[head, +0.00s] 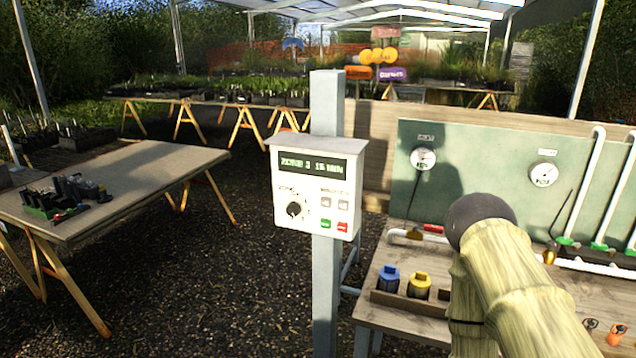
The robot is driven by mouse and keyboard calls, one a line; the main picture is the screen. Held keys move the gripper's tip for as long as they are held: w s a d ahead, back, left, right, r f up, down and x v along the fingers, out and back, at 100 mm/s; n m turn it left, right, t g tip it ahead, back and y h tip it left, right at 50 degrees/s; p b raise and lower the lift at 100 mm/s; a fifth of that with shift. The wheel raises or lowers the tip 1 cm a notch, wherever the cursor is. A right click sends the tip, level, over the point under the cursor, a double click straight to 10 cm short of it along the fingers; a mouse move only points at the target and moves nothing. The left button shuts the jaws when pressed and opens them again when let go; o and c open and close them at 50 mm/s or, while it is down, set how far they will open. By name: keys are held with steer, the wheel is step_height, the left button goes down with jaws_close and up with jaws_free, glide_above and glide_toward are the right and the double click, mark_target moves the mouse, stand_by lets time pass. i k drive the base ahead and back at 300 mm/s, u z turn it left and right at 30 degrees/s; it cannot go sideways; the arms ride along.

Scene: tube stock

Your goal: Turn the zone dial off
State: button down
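The zone dial (294,209) is a dark round knob on a white ring of marks, at the left of the white control box (282,233). The box is fixed to a grey post (326,105). Its display (313,165) is lit and seems to read "ZONE 3 15 MIN". The knob's pointer direction is too small to read surely. Right of the dial are two pale buttons (335,203), with a green button (326,224) and a red button (342,227) below. My gripper is not in view, and nothing touches the dial.
My arm rises at lower right, covering part of a wooden bench (375,312) holding blue-capped (389,279) and yellow-capped (419,285) containers. A green panel (480,150) with gauges stands behind. A trestle table (150,170) with small items is at left. Gravel before the post is clear.

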mark_target(293, 209)
steer(key=u, duration=2.4)
steer(key=i, duration=1.35)
steer(key=z, duration=3)
